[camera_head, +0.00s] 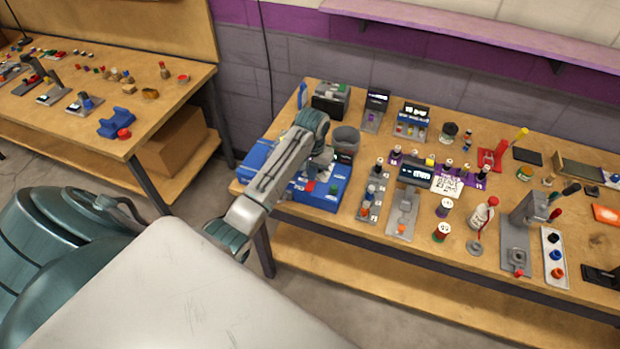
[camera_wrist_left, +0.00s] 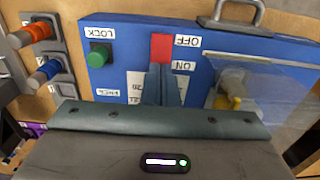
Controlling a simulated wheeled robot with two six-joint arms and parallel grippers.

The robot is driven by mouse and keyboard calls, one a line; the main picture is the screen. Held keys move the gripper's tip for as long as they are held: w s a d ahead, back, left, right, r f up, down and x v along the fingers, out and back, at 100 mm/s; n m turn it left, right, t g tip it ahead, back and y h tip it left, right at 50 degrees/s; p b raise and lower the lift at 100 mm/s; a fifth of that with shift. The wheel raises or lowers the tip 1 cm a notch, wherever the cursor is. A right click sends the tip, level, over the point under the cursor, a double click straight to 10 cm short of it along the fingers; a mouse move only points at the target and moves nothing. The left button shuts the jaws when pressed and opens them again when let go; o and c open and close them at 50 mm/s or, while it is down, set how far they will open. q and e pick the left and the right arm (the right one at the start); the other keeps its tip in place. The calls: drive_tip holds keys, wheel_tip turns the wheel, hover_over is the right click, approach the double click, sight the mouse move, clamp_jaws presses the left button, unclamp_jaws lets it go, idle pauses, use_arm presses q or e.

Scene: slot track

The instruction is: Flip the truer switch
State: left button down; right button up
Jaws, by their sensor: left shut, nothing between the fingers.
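A green knob (camera_wrist_left: 99,55) sits by the LOCK label. In the head view the blue truer (camera_head: 330,200) stands at the table's left end, partly hidden by my left arm. My left gripper (camera_wrist_left: 160,68) is shut and empty. Its fingertips are at the ON side of the red switch, right at its lower edge in the wrist view. I cannot tell whether they touch it. The right gripper is not in view.
A clear cover (camera_wrist_left: 262,90) and a metal handle (camera_wrist_left: 232,12) are on the truer. A dark grey bin (camera_head: 346,140) is behind. Several tools crowd the table to the right.

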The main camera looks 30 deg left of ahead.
use_arm(q)
drive_tip(key=shift+f, duration=0.55)
drive_tip(key=shift+r, duration=0.1)
wheel_tip(320, 180, up, 2)
drive_tip(key=shift+p, duration=0.5)
drive_tip(key=shift+r, duration=2.4)
